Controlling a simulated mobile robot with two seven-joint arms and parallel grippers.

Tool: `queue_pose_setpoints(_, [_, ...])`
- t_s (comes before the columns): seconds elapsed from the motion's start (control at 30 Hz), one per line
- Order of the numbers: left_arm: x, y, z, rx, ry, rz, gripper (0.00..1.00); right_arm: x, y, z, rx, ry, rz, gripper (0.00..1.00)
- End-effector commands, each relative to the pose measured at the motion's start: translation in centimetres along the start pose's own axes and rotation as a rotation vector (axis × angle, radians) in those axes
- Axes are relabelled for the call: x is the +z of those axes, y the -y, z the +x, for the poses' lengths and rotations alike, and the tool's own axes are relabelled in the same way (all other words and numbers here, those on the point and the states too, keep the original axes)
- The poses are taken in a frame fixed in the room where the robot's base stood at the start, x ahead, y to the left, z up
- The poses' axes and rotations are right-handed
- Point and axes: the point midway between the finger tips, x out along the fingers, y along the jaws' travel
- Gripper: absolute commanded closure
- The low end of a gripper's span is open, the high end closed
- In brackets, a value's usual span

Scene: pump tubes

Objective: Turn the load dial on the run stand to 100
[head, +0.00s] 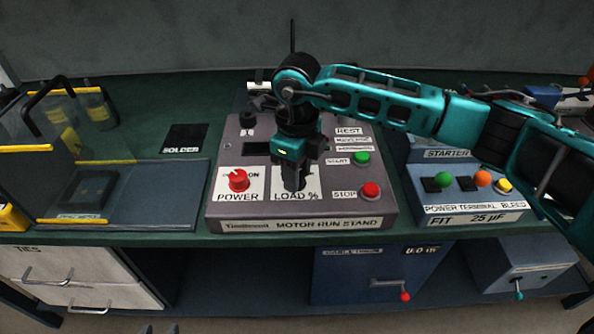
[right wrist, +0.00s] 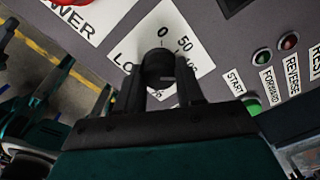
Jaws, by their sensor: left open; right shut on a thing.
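The motor run stand (head: 300,224) is a grey box on the green bench. Its load dial is a black knob (right wrist: 158,66) on a white LOAD % plate (head: 281,197), with 0, 50 and a partly covered 100 printed round it. My right gripper (head: 294,185) reaches down over the plate and is shut on the load dial, one finger on each side in the right wrist view (right wrist: 168,84). The gripper hides the dial in the head view. I cannot tell where the dial points. My left gripper (head: 158,328) barely shows at the bottom edge, open, away from the stand.
The stand also bears a red POWER knob (head: 238,180), a green START button (head: 362,158) and a red STOP button (head: 371,190). A starter box (head: 470,208) stands to the right. A blue tray (head: 160,205) and the SOLDER mat (head: 185,138) lie left.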

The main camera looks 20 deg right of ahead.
Motion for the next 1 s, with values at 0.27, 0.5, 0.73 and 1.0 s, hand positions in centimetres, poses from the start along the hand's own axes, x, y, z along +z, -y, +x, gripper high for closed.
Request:
queue_pose_setpoints(0.27, [0.24,-0.04,-0.02,0.001,0.003,-0.001,0.57,-0.02,0.05,-0.07,-0.002,-0.001,0.073,0.93])
queue_pose_setpoints(0.5, [0.38,-0.07,-0.07,0.001,0.006,-0.001,0.57,-0.01,0.05,-0.08,-0.001,0.000,0.085,0.93])
queue_pose_setpoints(0.73, [0.38,-0.07,-0.08,0.001,0.006,-0.001,0.57,0.00,0.05,-0.08,-0.001,0.000,0.085,0.93])
queue_pose_setpoints(1.0, [0.38,-0.06,-0.07,0.001,0.006,-0.001,0.57,0.00,0.03,-0.05,-0.001,0.000,0.083,0.37])
